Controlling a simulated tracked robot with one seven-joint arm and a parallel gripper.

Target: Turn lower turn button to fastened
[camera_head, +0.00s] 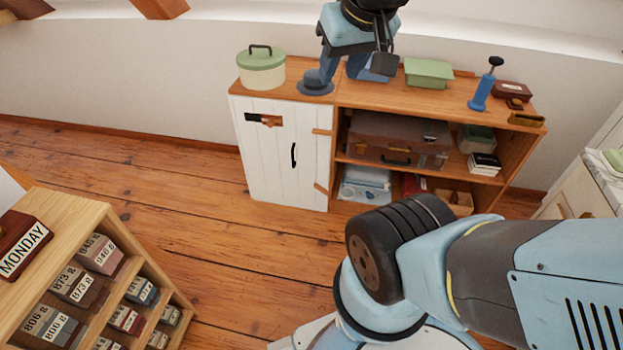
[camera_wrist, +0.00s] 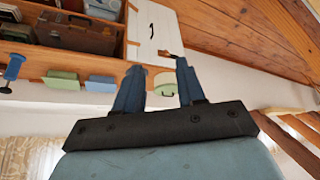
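The white plank door (camera_head: 275,165) is on the left part of a wooden cabinet, with a black pull handle (camera_head: 293,155). Near its upper left corner is a wooden turn button (camera_head: 270,120) beside a dark plate; its exact angle is hard to tell. The wrist view, roughly upside down, shows the door (camera_wrist: 150,35) and a small button-like piece (camera_wrist: 170,53) at its edge. I cannot make out a separate lower button. My gripper (camera_head: 345,78) is above or in front of the cabinet top, apart from the door. In the wrist view its blue fingers (camera_wrist: 158,65) are spread and empty.
On the cabinet top (camera_head: 400,97) stand a green-lidded pot (camera_head: 262,68), a green box (camera_head: 428,73) and a blue pump-like tool (camera_head: 484,88). Open shelves hold a brown case (camera_head: 385,138). A wooden rack (camera_head: 90,215) stands lower left. Floor before the door is clear.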

